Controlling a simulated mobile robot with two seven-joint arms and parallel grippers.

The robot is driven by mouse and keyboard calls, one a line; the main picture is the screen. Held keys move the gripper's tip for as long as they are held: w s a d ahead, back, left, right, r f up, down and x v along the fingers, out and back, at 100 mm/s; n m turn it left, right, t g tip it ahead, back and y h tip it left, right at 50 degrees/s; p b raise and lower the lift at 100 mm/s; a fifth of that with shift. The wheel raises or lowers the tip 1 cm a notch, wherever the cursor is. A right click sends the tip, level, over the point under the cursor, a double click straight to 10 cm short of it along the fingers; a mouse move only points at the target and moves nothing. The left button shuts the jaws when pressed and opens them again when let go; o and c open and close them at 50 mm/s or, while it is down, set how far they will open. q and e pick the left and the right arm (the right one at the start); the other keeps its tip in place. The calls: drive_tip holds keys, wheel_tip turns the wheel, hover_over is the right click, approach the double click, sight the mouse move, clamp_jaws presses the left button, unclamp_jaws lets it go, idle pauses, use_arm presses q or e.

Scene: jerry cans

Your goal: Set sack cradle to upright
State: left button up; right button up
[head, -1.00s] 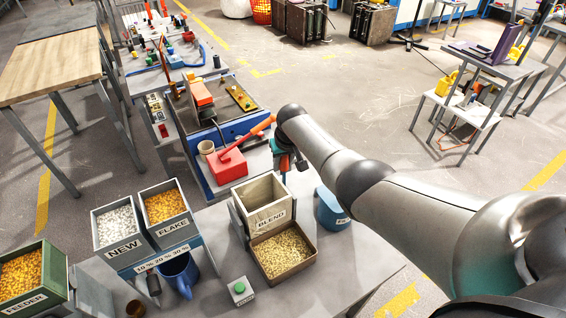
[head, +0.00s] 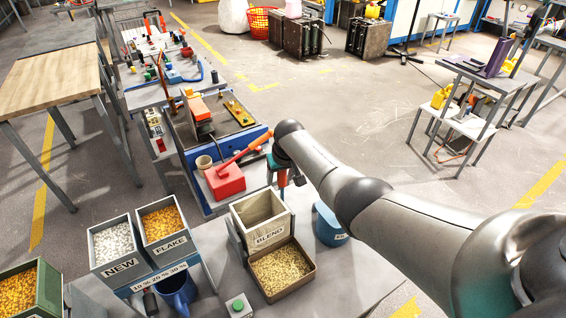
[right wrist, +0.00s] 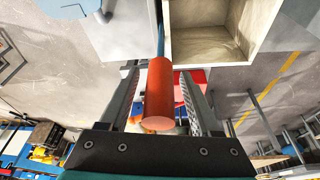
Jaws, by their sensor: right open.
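My right gripper (head: 284,182) points down behind the cream box marked BLEND (head: 258,208). In the right wrist view its open fingers (right wrist: 160,100) stand on either side of an orange-red cylindrical grip (right wrist: 158,92). A blue rod (right wrist: 160,40) runs from the grip along the side of a cream box (right wrist: 212,42). My left gripper is not in view.
A red block (head: 225,181) with an orange lever (head: 247,150) stands just left of my gripper. A tray of pellets (head: 283,271), a blue jug (head: 328,226) and bins marked NEW (head: 118,247) and FLAKE (head: 167,228) are nearby. Open floor lies beyond.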

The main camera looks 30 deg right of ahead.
drive_tip(key=p+v, duration=0.4)
drive_tip(key=v, duration=1.1)
drive_tip(key=shift+f, duration=0.15)
